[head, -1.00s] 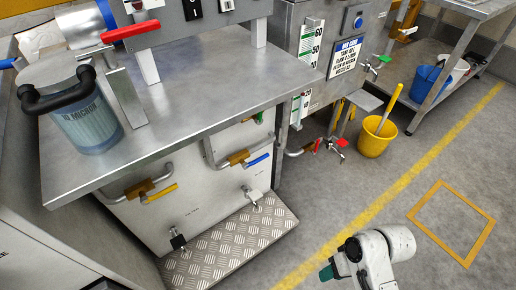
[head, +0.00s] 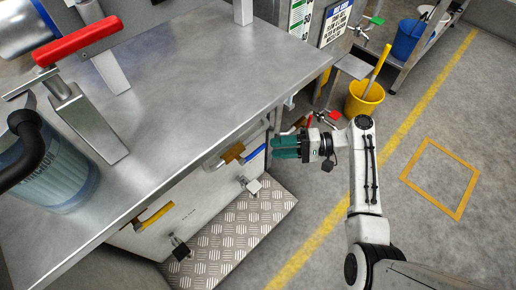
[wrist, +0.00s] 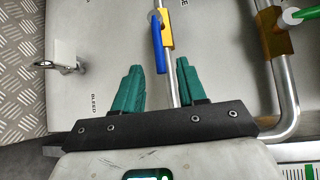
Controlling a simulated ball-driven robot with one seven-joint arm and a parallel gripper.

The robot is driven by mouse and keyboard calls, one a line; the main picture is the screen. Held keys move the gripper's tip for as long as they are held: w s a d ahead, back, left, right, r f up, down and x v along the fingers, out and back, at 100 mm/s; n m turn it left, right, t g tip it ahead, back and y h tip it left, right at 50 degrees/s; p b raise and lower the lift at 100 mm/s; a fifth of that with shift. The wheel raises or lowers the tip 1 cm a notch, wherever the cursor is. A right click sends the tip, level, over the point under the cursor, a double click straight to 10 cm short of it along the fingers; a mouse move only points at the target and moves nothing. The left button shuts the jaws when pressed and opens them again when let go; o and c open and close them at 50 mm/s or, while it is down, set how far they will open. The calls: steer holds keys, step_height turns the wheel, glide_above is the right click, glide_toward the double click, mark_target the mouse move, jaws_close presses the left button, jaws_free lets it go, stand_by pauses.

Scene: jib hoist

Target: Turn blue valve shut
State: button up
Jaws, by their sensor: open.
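The blue valve has a blue lever (head: 255,151) on a brass body (head: 233,154), fitted to a pipe on the white panel under the steel bench. In the wrist view the blue lever (wrist: 157,45) lies roughly along the pipe, beside the brass body (wrist: 167,30). My gripper (head: 277,147) has green fingers and is open and empty. It faces the panel, just right of the lever in the head view. In the wrist view the gripper (wrist: 160,68) has the pipe between its fingers, with the lever ahead; I see no contact.
The steel bench top (head: 190,80) overhangs the panel close to my gripper. A yellow-handled valve (head: 155,216) sits lower left. A green-handled valve (wrist: 300,14) is at the wrist view's right. A tread-plate step (head: 240,222) lies below. A yellow bucket (head: 364,98) stands behind.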

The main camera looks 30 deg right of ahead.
mark_target(262, 150)
steer(key=b+x, duration=0.1)
steer(key=x, duration=0.5)
steer(key=shift+a, duration=0.25)
jaws_close()
stand_by(0.3)
